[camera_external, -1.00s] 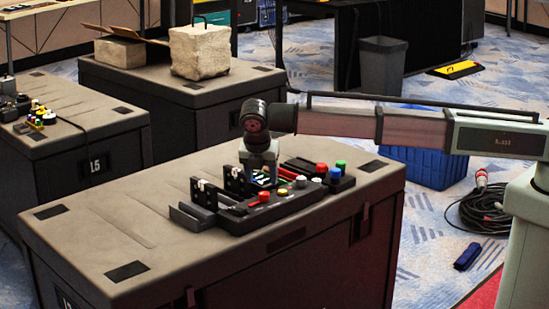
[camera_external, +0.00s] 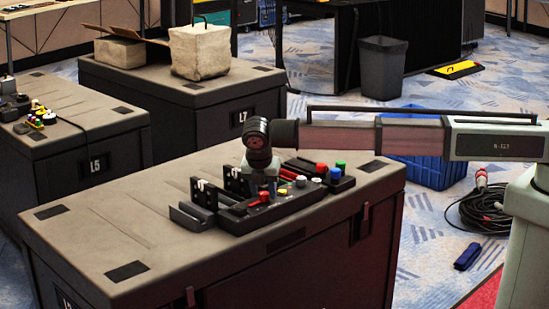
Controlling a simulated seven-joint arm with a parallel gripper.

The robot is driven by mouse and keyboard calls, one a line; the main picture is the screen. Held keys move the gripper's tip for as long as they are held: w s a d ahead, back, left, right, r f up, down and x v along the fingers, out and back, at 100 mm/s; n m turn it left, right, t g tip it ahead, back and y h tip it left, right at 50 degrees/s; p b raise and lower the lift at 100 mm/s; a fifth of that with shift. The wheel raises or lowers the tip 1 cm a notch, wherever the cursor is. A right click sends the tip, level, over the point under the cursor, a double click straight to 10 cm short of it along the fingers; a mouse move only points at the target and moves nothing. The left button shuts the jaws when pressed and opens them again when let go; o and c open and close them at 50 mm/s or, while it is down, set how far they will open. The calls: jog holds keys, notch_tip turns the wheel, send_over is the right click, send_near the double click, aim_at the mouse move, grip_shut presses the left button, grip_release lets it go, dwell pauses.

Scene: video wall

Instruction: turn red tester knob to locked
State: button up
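A dark control panel (camera_external: 290,205) lies on the near case, with a red knob (camera_external: 264,196) near its left part, and yellow, white and grey controls to the right of it. Another red control (camera_external: 321,169) stands behind, beside a green and a blue one. I cannot tell which red piece is the tester knob, nor read its setting. My gripper (camera_external: 265,184) points down just behind the panel, close to the red knob. Its fingertips are small and partly hidden among the devices, so I cannot tell whether they are open or touching anything.
Upright black blocks (camera_external: 203,193) stand at the panel's left end. The left part of the near case top (camera_external: 120,220) is mostly clear. Cases with a stone block (camera_external: 200,52) and small devices stand behind. A blue crate (camera_external: 425,165) is on the floor.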

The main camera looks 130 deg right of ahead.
jog(key=c, duration=0.7)
jog(key=shift+m, duration=0.4)
jog(key=m+y, duration=0.1)
jog(key=m, duration=0.1)
jog(key=shift+w+d+m+g, duration=0.1)
jog(key=shift+d+m+g, duration=0.05)
jog(key=shift+m+g, duration=0.2)
jog(key=m+y, duration=0.2)
jog(key=m, duration=0.3)
jog(key=shift+m, duration=0.25)
jog(key=m+y, duration=0.1)
jog(key=m, duration=0.3)
jog(key=shift+d+m+y, duration=0.1)
jog(key=shift+m+y, duration=0.2)
jog(key=shift+y, duration=0.1)
jog(key=shift+m+t+y, duration=0.6)
jog(key=shift+m+t, duration=0.25)
jog(key=shift+m, duration=1.25)
